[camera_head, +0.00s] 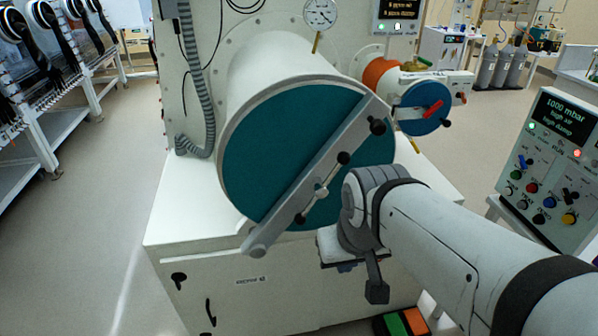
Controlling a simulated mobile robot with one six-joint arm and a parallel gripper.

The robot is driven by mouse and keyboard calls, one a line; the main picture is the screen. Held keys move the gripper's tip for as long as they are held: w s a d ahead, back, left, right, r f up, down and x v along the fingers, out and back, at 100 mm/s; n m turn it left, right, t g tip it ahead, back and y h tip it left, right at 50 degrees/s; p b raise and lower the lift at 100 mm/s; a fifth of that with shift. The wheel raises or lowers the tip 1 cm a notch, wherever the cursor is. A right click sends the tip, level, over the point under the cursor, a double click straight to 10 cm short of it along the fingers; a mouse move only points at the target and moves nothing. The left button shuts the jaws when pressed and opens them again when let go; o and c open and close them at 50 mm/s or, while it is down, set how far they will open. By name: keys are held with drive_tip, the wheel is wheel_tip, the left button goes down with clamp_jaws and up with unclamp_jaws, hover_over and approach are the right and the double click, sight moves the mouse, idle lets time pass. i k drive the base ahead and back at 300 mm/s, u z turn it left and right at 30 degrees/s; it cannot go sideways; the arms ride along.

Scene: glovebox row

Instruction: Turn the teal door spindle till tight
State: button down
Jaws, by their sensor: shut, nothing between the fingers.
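The large round teal door (282,133) closes the end of a white cylinder chamber. A grey bar crosses it diagonally from lower left to upper right, with a black knob at its upper end. The spindle (321,191) sits at the bar's middle, with a thin cross handle that has black knobs at its upper right and lower left ends. My gripper (345,264) is at the lower right of the door, below and right of the spindle and apart from it in the picture. It is shut and empty; my wrist hides most of it and part of the door's right edge.
A control panel (552,165) with buttons stands at the right. A pressure gauge (320,13) is above the chamber. A white cabinet (265,285) is below. Open floor lies to the left.

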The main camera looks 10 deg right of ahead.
sight(320, 189)
drive_tip(key=k, duration=1.25)
drive_tip(key=z, duration=0.1)
drive_tip(key=i, duration=0.7)
drive_tip(key=z, duration=0.4)
